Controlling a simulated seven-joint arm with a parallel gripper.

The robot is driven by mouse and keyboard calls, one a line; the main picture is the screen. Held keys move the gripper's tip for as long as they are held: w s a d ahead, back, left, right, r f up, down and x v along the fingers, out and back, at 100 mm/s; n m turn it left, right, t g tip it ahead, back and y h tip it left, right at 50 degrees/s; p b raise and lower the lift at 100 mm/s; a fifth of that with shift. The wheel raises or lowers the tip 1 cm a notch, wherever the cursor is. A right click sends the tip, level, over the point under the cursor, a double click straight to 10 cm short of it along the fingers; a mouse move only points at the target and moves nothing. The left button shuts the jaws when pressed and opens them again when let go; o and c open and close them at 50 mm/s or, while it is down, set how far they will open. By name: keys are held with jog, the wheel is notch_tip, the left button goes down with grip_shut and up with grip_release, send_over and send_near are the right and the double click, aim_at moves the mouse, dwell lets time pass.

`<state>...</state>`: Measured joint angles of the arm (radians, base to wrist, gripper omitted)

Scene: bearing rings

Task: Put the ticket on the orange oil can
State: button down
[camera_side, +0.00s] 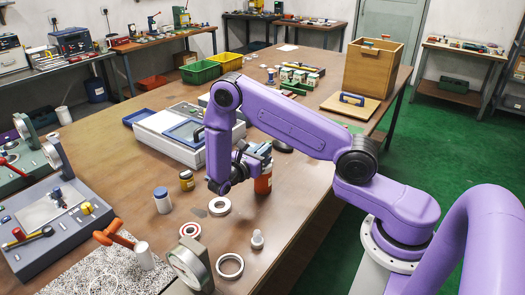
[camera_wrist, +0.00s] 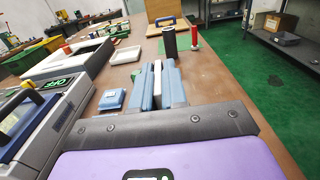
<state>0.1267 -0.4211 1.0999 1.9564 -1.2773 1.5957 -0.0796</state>
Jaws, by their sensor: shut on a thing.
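My gripper (camera_wrist: 160,80) shows in the wrist view with its two blue-grey fingers close together. A thin pale edge, which looks like the ticket (camera_wrist: 158,68), stands between them; its face cannot be seen. In the side view my gripper (camera_side: 260,153) is at the near part of the bench, low over an orange can (camera_side: 263,184), which looks like the oil can. The gripper partly covers the can's top, and I cannot tell whether they touch. I do not make out this can in the wrist view.
A white ring (camera_side: 219,206), a small brown jar (camera_side: 186,180), a blue-capped white bottle (camera_side: 162,200) and a small white bottle (camera_side: 257,239) stand around on the bench. A white machine (camera_side: 170,135) is behind. A dark cylinder (camera_wrist: 170,42) stands ahead in the wrist view.

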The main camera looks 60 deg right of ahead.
jog(key=shift+f, duration=0.15)
jog(key=c, duration=1.2)
grip_release()
jog(key=shift+o, duration=0.2)
jog(key=shift+a, duration=0.2)
jog(key=a, duration=1.1)
jog(key=shift+a+r, duration=0.25)
jog(key=shift+a, duration=0.1)
